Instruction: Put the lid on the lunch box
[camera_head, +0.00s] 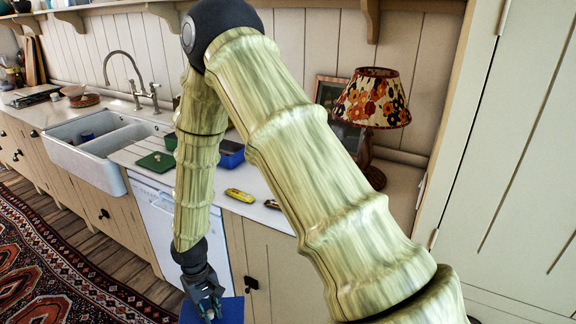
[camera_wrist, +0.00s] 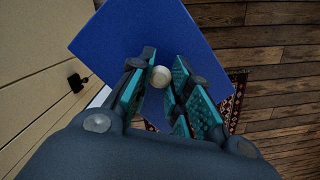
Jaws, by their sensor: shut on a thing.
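My gripper (camera_head: 207,305) hangs low in front of the base cabinets, below the counter top. In the wrist view its teal-padded fingers (camera_wrist: 160,88) are shut around a pale round knob (camera_wrist: 160,77) on a flat blue lid (camera_wrist: 190,32). The lid also shows under the gripper at the bottom of the head view (camera_head: 232,312), over the floor and apart from the counter. A blue open box (camera_head: 231,158), which looks like the lunch box, stands on the counter behind my arm. My arm hides part of it.
A green flat piece with a small knob (camera_head: 157,161) lies on the counter left of the box. A yellow item (camera_head: 240,195) lies near the front edge. A lamp (camera_head: 372,100) stands at right, a white sink (camera_head: 95,145) at left. A cabinet handle (camera_wrist: 77,83) is near the lid.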

